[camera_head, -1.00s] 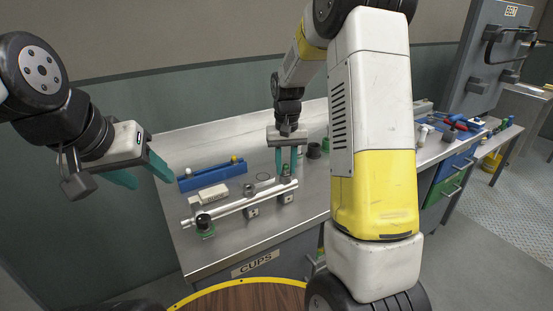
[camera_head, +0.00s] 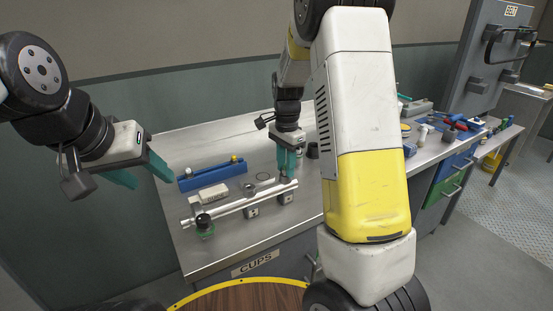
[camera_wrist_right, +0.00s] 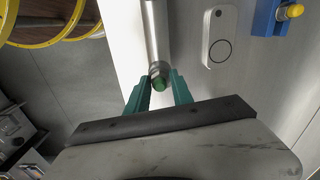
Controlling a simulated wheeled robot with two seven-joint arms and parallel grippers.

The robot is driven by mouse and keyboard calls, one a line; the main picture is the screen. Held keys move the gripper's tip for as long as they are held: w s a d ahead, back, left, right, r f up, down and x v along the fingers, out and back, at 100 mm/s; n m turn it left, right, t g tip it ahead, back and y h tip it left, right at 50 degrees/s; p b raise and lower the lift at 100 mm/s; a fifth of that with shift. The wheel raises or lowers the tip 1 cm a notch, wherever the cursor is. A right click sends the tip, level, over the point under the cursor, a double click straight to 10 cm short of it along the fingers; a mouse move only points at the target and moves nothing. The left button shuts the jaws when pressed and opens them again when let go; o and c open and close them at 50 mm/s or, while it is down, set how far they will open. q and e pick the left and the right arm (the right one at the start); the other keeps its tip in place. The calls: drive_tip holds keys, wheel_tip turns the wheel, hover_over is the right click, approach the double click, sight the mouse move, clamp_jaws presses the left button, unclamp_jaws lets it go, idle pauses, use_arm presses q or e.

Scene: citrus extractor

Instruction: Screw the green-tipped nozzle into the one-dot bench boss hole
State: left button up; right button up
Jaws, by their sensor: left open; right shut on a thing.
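My right gripper (camera_head: 287,174) points down at the right end of a silver pipe (camera_head: 240,206) on the bench. In the right wrist view its teal fingers (camera_wrist_right: 158,92) are shut on a grey-collared piece with a green tip, the green-tipped nozzle (camera_wrist_right: 160,84). The nozzle lines up with the pipe end (camera_wrist_right: 157,35) there; I cannot tell how deep it sits. In the head view the fingers mostly hide it, and I cannot make out the boss hole or its dot mark. My left gripper (camera_head: 143,174) is open and empty, in the air left of the bench.
A black knob on a green base (camera_head: 204,224) stands at the pipe's left end. My right arm covers the bench middle. Several small items lie at the far right.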

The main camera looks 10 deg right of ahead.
drive_tip(key=o, duration=0.8)
drive_tip(key=shift+c, duration=0.2)
drive_tip(key=n, duration=0.6)
drive_tip(key=shift+n, duration=0.4)
drive_tip(key=n, duration=0.5)
drive_tip(key=shift+c, duration=0.2)
